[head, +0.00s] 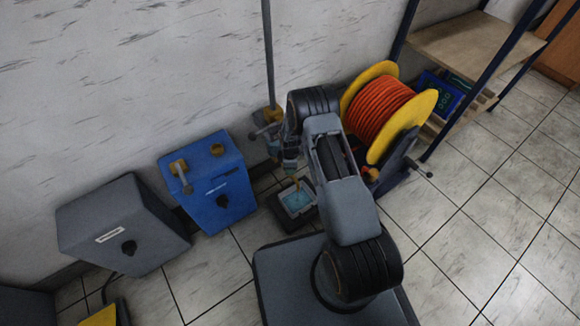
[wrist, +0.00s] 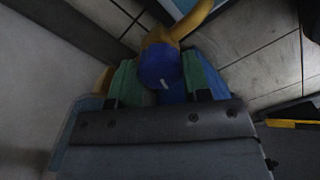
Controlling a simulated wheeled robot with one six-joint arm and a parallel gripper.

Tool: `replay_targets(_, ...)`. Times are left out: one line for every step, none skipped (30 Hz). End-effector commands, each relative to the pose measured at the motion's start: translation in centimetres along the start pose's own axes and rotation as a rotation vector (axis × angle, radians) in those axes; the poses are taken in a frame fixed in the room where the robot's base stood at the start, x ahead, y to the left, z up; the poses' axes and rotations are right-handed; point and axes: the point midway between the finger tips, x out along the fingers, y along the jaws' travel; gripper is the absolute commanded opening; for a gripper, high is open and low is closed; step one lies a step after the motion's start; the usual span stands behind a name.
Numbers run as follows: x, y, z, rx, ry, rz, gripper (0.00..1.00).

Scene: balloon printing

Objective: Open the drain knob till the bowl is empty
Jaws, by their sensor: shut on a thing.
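The blue round drain knob (wrist: 159,64) with a short white mark sits on a brass-yellow pipe (wrist: 160,36) in the wrist view. My gripper (wrist: 162,78) has its green fingers on either side of the knob and is shut on it. In the head view my gripper (head: 291,162) is low, in front of the wall post, and hides the knob. A dark square bowl (head: 286,217) with light blue liquid (head: 298,198) stands on the floor just below. A brass spout tip shows over it. The liquid's depth, and whether it flows, cannot be told.
A blue box (head: 212,190) and a grey box (head: 125,230) stand along the wall at left. A yellow-flanged reel of orange hose (head: 384,112) stands close on the right of my arm. A shelf (head: 470,48) is at the back right. The tiled floor at right is clear.

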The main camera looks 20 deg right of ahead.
Motion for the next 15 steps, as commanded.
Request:
replay_targets(0.02, -0.01, -0.02, -0.038, 0.0, 0.0, 0.2)
replay_targets(0.02, -0.01, -0.02, -0.063, 0.0, 0.0, 0.2)
replay_targets(0.02, 0.0, -0.02, -0.094, 0.0, 0.0, 0.2)
replay_targets(0.02, 0.0, -0.02, -0.117, 0.0, 0.0, 0.2)
replay_targets(0.01, 0.0, -0.02, -0.138, 0.0, 0.0, 0.2)
replay_targets(0.01, 0.0, -0.02, -0.165, 0.0, 0.0, 0.2)
replay_targets(0.01, 0.0, -0.02, -0.186, 0.0, 0.0, 0.2)
replay_targets(0.01, 0.0, -0.02, -0.204, 0.0, 0.0, 0.2)
replay_targets(0.01, 0.0, -0.02, -0.227, 0.0, 0.0, 0.2)
replay_targets(0.0, 0.01, -0.02, -0.244, 0.0, 0.0, 0.2)
replay_targets(0.0, 0.01, -0.02, -0.259, 0.0, 0.0, 0.2)
replay_targets(0.0, 0.01, -0.03, -0.278, 0.0, 0.0, 0.2)
replay_targets(0.0, 0.01, -0.03, -0.29, 0.0, 0.0, 0.2)
replay_targets(0.0, 0.01, -0.03, -0.303, 0.0, 0.0, 0.2)
replay_targets(-0.01, 0.01, -0.03, -0.317, 0.0, 0.0, 0.2)
